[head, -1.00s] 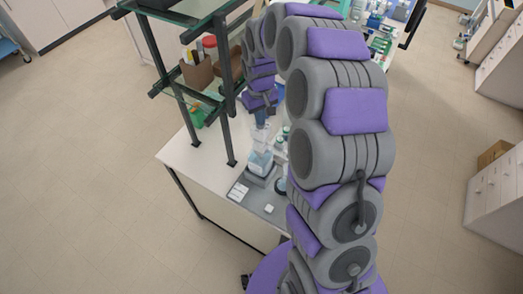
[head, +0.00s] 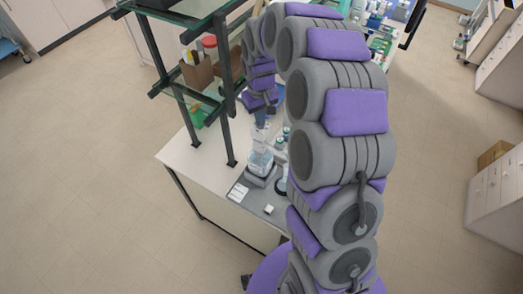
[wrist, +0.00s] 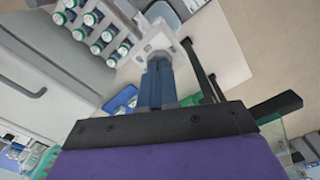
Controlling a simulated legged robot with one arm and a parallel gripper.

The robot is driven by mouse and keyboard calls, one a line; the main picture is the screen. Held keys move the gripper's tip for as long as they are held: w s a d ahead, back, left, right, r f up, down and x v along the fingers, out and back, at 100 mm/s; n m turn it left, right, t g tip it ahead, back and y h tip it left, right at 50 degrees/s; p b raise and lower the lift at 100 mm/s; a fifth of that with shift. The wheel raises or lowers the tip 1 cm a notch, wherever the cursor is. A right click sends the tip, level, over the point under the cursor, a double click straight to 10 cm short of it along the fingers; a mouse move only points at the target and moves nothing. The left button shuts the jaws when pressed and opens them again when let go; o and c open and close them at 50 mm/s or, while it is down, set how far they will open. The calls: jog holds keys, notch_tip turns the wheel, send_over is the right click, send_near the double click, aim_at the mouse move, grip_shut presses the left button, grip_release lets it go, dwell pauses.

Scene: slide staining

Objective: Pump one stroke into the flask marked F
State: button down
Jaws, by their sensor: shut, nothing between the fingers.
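My gripper (head: 260,122) points down over a clear, bluish bottle (head: 260,160) on the bench. In the wrist view my two dark blue fingers (wrist: 156,68) are together, with nothing between them. Their tips are at or just above a pale, translucent piece (wrist: 160,42), apparently the top of that bottle. I cannot tell whether they touch it. No letter F can be read in either view, so I cannot tell which vessel is the marked flask.
A dark-framed shelf (head: 222,90) with a cardboard box (head: 197,75) stands left of my arm. Several green-and-white capped bottles (wrist: 105,32) show in the wrist view. My arm hides much of the bench's right side.

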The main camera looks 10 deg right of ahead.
jog(key=shift+r+p, duration=0.4)
jog(key=shift+r, duration=1.9)
notch_tip(320, 180, up, 5)
jog(key=shift+p, duration=0.55)
jog(key=s+f+m+b, duration=0.1)
jog(key=s+f+b, duration=0.5)
jog(key=s, duration=0.6)
jog(key=s+f+m+g+b, duration=0.1)
jog(key=s+f+b, duration=0.5)
jog(key=s, duration=0.6)
jog(key=s+f+m+b, duration=0.1)
jog(key=s+f+b, duration=0.5)
jog(key=s+b, duration=0.3)
jog(key=s, duration=0.4)
jog(key=shift+f+g+b, duration=0.15)
jog(key=shift+g+b, duration=0.2)
jog(key=shift+g, duration=0.05)
jog(key=c, duration=1.8)
grip_release()
jog(key=shift+c, duration=0.2)
